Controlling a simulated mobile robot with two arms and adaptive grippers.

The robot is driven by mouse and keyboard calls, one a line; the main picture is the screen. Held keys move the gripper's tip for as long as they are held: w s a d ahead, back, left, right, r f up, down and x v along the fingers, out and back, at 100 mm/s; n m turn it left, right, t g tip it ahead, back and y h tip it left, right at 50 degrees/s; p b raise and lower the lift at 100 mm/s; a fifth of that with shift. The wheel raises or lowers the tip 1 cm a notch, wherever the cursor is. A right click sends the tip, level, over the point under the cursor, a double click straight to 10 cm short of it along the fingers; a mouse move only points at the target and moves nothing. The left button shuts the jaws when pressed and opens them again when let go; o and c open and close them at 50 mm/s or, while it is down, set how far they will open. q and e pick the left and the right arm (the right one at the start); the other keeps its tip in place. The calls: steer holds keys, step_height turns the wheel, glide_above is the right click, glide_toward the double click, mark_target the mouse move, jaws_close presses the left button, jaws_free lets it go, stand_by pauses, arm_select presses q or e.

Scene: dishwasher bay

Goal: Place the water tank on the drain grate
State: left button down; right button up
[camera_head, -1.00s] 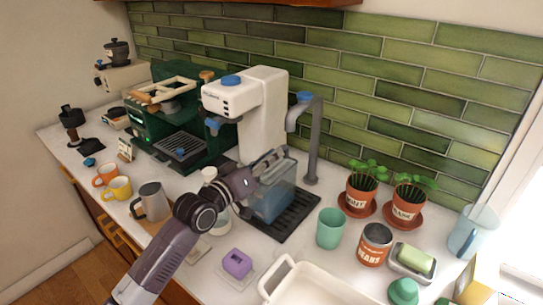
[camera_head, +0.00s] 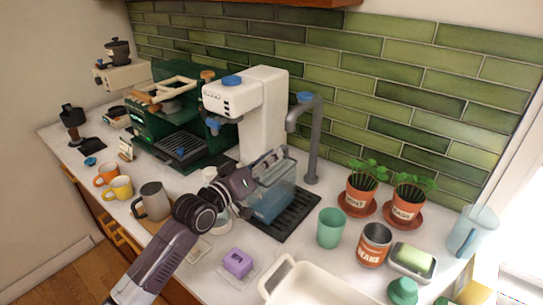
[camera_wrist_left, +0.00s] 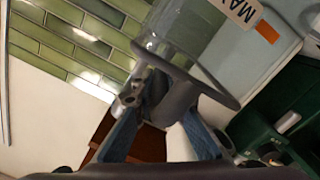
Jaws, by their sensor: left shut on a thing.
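The water tank (camera_head: 273,202) is a clear bluish container over the black drain grate (camera_head: 303,219), beside the white machine. It looks upright in the head view. I cannot tell whether its base touches the grate, as its lower edge meets the dark slats. My left gripper (camera_head: 262,168) is at the tank's upper left side, shut on it. In the left wrist view my left gripper (camera_wrist_left: 160,130) is closed around the tank's grey handle, and the clear tank wall (camera_wrist_left: 185,30) bears a "MAX" label. My right gripper is not in view.
The white machine (camera_head: 262,115) stands behind the tank, and a grey faucet (camera_head: 316,145) rises at the grate's back. A green cup (camera_head: 331,228), a can (camera_head: 375,245) and a white basin (camera_head: 310,287) lie to the right and front. A purple block (camera_head: 238,263) is in front.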

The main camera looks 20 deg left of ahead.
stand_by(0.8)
arm_select(q)
steer(key=c, duration=1.8)
jaws_free()
steer(key=shift+f, duration=0.15)
steer(key=shift+c, duration=0.2)
steer(key=shift+s+f, duration=0.1)
steer(key=shift+f, duration=0.2)
steer(key=v, duration=1.2)
steer(key=shift+r, duration=0.35)
